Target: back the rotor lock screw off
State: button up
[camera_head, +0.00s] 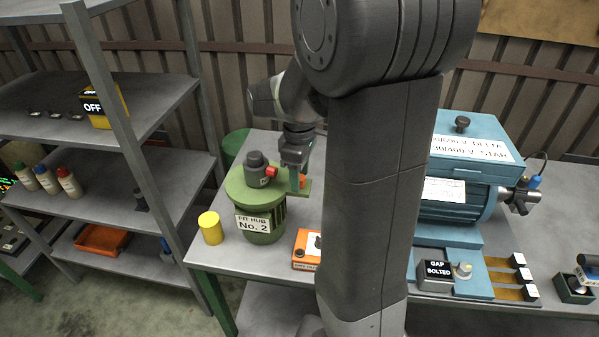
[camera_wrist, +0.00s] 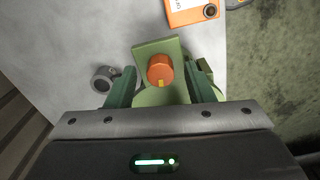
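The rotor lock screw appears to be the orange round knob (camera_wrist: 160,70) with a yellow mark, on a green plate (camera_wrist: 152,48) in the wrist view. In the head view the plate juts from the right of the green hub (camera_head: 258,203) labelled "FR HUB No. 2"; only a sliver of the knob shows behind my gripper. My gripper (camera_head: 295,165) points down over the plate. Its two green fingers are open, one on each side of the knob, with a visible gap on both sides. How deep the tips reach beside it is unclear.
A dark cap (camera_head: 256,165) with a red knob (camera_head: 271,171) tops the hub close to my gripper. An orange box (camera_head: 306,249) and a yellow cylinder (camera_head: 211,228) stand nearby. A grey cylindrical part (camera_wrist: 103,79) lies beside the plate. A blue motor (camera_head: 458,170) is at right.

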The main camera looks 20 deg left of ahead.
notch_tip(320, 180, up, 14)
jog(key=shift+b, duration=0.35)
jog(key=shift+f, duration=0.2)
dwell(0.3)
notch_tip(320, 180, down, 14)
jog(key=shift+r+p, duration=0.15)
jog(key=shift+p, duration=0.2)
jog(key=shift+r, duration=0.15)
dwell(0.3)
